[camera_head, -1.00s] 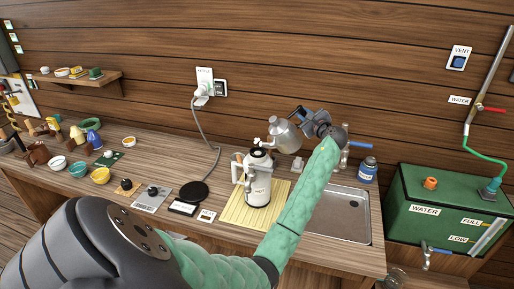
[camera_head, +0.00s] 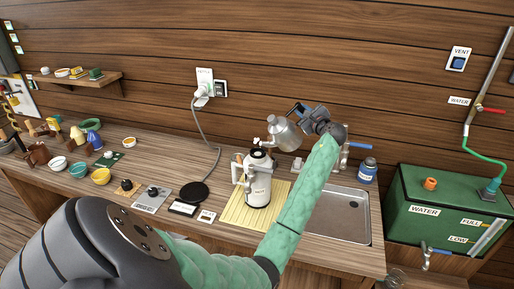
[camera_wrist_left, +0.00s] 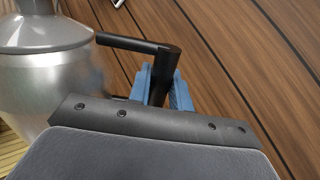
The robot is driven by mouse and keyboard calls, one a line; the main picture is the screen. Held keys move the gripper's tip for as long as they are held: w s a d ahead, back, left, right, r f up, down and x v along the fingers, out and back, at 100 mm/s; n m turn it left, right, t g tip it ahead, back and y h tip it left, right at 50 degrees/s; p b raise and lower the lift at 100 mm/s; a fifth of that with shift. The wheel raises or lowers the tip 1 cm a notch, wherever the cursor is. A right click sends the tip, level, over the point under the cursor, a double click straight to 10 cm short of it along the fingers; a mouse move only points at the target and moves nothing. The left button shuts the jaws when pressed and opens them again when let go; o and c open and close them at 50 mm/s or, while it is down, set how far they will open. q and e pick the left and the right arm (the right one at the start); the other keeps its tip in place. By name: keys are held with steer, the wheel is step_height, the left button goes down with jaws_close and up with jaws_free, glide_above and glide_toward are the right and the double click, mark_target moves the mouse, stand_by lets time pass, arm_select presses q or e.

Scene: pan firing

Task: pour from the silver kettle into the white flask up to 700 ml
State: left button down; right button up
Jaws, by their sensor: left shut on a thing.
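The silver kettle (camera_head: 283,134) is held in the air, up and to the right of the white flask (camera_head: 258,181), with its spout side toward the flask's top. My left gripper (camera_head: 300,110) is shut on the kettle's black handle; in the left wrist view the blue fingers (camera_wrist_left: 164,88) close around that handle (camera_wrist_left: 135,44), beside the kettle body (camera_wrist_left: 42,75). The white flask stands upright on a yellow slatted mat (camera_head: 236,213) and has a dark top. Whether liquid is flowing, and the level in the flask, I cannot tell. My right gripper is not in view.
A sink (camera_head: 342,214) lies right of the mat, with a blue jar (camera_head: 367,170) behind it. A black round plate (camera_head: 194,191) with a cable is left of the mat. Several bowls and small items fill the bench's left. A green water tank (camera_head: 446,207) stands at the right.

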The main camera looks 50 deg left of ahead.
arm_select(q)
steer(key=shift+s+r+n, duration=0.15)
steer(key=shift+r+n, duration=0.15)
steer(key=shift+r, duration=0.2)
steer(key=shift+s+r, duration=0.15)
steer(key=shift+r, duration=0.15)
stand_by(0.9)
steer(key=shift+a, duration=0.1)
stand_by(0.6)
steer(key=shift+s+r, duration=0.15)
steer(key=shift+r, duration=0.1)
stand_by(0.6)
steer(key=shift+r+n, duration=0.1)
steer(key=shift+n, duration=0.2)
stand_by(0.4)
steer(key=shift+s+r, duration=0.1)
steer(key=shift+s, duration=0.05)
stand_by(0.9)
